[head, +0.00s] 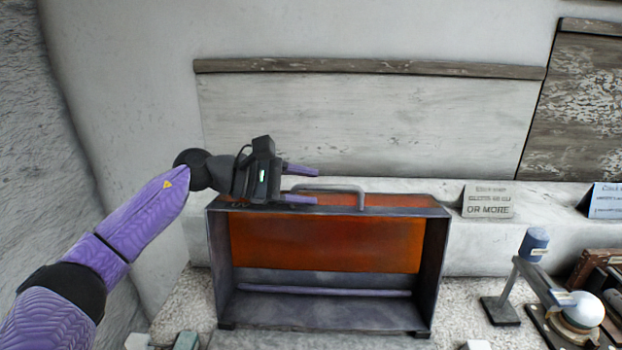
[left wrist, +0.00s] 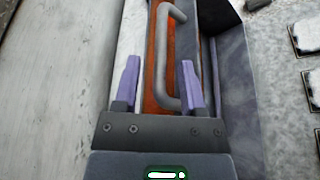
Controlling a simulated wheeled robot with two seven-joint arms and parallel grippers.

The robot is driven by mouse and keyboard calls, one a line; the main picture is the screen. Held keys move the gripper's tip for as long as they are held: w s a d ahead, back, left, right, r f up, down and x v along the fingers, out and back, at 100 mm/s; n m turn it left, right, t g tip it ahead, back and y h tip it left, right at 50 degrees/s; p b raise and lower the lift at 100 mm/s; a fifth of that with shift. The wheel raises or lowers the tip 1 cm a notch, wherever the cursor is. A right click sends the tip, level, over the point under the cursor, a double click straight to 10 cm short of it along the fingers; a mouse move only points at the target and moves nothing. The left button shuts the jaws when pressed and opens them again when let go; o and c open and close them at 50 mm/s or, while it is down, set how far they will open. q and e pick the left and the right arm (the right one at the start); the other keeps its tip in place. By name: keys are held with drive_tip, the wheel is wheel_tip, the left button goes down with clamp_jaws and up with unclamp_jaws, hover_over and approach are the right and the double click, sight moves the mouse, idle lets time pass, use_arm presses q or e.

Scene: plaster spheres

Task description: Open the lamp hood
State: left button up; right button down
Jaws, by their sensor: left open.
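The lamp hood appears to be the dark grey metal box with a rusty orange panel (head: 325,243), standing against the wall in the head view. Its front shows an open interior with a pale tube (head: 325,291) across it low down. A grey bar handle (head: 340,187) sits on its top edge. My left gripper (head: 317,186) is open at the left end of this handle, with its fingers pointing right. In the left wrist view, the handle (left wrist: 178,60) lies ahead of and between the open fingers (left wrist: 159,80), closer to the right one. I cannot tell if they touch. My right gripper is not in view.
A sign (head: 488,202) stands on the ledge right of the box. A small stand with a blue cylinder (head: 535,242) and a white sphere (head: 582,308) stand at the right. A wall (head: 120,100) rises behind and left.

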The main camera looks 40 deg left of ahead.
use_arm(q)
drive_tip(key=shift+w+d+f, duration=0.2)
drive_tip(key=shift+w+d, duration=0.3)
drive_tip(key=c, duration=0.7)
clamp_jaws()
drive_tip(key=shift+r, duration=0.1)
idle(0.4)
